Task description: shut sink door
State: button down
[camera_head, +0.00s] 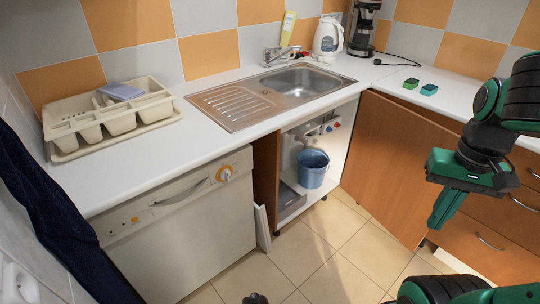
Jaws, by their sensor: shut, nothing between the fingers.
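The sink door (390,165) is a brown wooden panel below the counter, right of the open sink cabinet (318,185). It stands open, swung out to the right from the cabinet's right side. The cabinet's inside shows, with a blue bucket (313,170) and pipes under the steel sink (295,82). My gripper (436,222) is at the right, pointing down, with its green fingers shut and empty. In the picture it overlaps the door's right part, near the wooden drawers. I cannot tell whether it touches the door.
A white dishwasher (185,225) stands left of the cabinet, with a pale panel (262,228) leaning beside it. Wooden drawers (490,240) stand at the right. The tiled floor (335,245) before the cabinet is clear. A dish rack (105,118) and kettle (328,40) are on the counter.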

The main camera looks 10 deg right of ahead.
aim_at(390, 145)
jog(key=u, duration=2.5)
jog(key=k, duration=1.55)
jog(key=z, duration=1.95)
jog(key=i, duration=0.9)
jog(key=z, duration=0.1)
